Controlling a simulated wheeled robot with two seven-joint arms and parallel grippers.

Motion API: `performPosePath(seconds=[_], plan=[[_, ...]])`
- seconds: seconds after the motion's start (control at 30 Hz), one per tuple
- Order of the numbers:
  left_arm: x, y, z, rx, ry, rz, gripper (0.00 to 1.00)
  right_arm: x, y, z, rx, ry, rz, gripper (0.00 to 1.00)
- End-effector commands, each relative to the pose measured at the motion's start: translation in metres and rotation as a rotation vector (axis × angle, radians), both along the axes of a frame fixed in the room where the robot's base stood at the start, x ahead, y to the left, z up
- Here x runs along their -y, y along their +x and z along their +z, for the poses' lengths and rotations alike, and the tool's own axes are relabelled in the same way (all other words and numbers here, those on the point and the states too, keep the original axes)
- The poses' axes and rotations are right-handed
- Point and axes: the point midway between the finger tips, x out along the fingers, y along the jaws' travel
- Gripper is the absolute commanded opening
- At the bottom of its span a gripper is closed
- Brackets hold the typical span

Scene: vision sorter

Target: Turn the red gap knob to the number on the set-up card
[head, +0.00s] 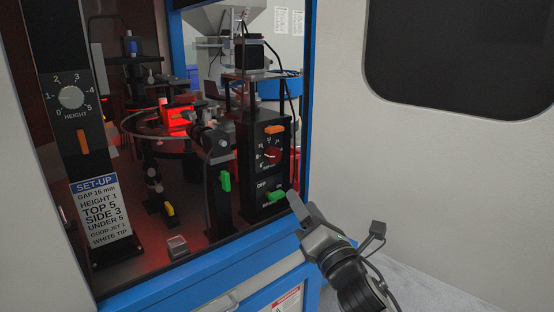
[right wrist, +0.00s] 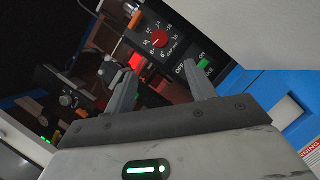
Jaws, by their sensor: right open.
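The red gap knob (head: 271,155) sits on a black panel with a numbered dial, below an orange tab. It also shows in the right wrist view (right wrist: 160,39), beyond my fingertips. Its pointer is too small to read surely. The set-up card (head: 99,212) stands at the left; its gap line looks like 15 or 16 mm, with the last digit unclear. My right gripper (head: 304,207) is open and empty, below and right of the knob, apart from it. In the right wrist view its two fingers (right wrist: 162,72) are spread. My left gripper is out of view.
A green switch (head: 276,196) marked OFF and ON lies below the knob, close to my fingers. A green-handled post (head: 225,181) stands left of the panel. The grey height knob (head: 71,97) is far left. The blue cabinet frame (head: 308,100) borders the opening.

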Motion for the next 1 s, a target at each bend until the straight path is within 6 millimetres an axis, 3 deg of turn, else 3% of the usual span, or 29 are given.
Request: performPosePath(seconds=[0.4,0.6,1.0], plan=[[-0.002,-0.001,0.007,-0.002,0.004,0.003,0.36,-0.031,0.08,0.029,0.0,0.005,0.001,0.55],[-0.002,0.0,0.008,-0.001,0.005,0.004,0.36,-0.042,0.11,0.037,-0.001,0.006,0.002,0.55],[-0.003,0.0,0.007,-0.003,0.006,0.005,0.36,-0.049,0.129,0.042,-0.001,0.004,0.002,0.55]])
